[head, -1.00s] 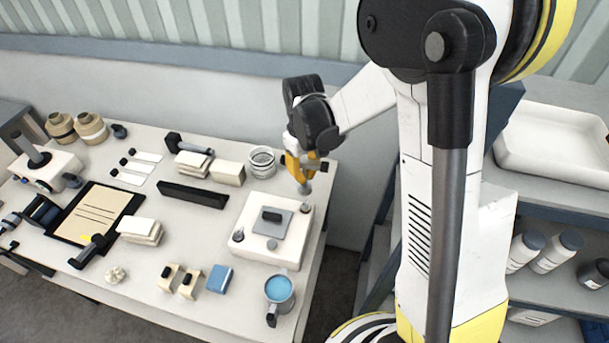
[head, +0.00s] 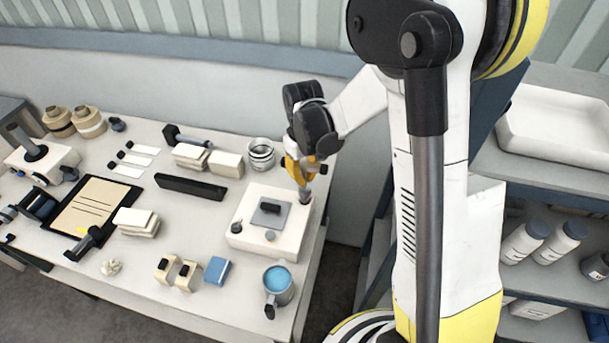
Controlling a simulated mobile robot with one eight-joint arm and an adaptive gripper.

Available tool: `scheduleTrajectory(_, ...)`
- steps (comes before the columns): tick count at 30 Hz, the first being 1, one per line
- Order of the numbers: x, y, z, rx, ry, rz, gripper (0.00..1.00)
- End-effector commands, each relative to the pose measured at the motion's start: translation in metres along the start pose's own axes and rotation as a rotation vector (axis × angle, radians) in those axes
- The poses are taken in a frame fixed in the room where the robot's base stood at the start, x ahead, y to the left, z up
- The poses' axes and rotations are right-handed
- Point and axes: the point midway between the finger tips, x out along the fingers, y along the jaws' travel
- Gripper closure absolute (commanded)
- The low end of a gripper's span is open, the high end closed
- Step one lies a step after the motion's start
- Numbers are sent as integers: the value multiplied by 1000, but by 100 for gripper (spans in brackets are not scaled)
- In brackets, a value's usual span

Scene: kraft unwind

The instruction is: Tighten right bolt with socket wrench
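A white block fixture (head: 262,244) sits at the right end of the table, with a grey plate and black handle (head: 270,208) on top. A small grey bolt (head: 237,227) shows at its left side and a round grey knob (head: 270,236) at its front. My gripper (head: 303,180) with orange fingers is above the block's right side, seemingly shut on the grey socket wrench (head: 305,196). The wrench points down, its lower end at the right bolt's spot. The right bolt is hidden under it. I cannot tell how fully the socket is seated.
A blue-topped cup (head: 278,283) and a blue box (head: 217,271) stand in front of the block. A ring-shaped metal can (head: 261,154) and a beige box (head: 226,164) stand behind it. A shelf with a white tray (head: 560,140) is at right.

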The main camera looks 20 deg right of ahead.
Motion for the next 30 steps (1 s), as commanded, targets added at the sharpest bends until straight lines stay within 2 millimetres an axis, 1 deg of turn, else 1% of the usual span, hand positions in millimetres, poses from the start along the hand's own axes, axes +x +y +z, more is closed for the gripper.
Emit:
scheduleTrajectory(3, 7, 0, 0, 0, 0, 0, 100)
scheduleTrajectory(9, 5, 0, 0, 0, 0, 0, 100)
scheduleTrajectory(30, 9, -1, 0, 0, 0, 0, 100)
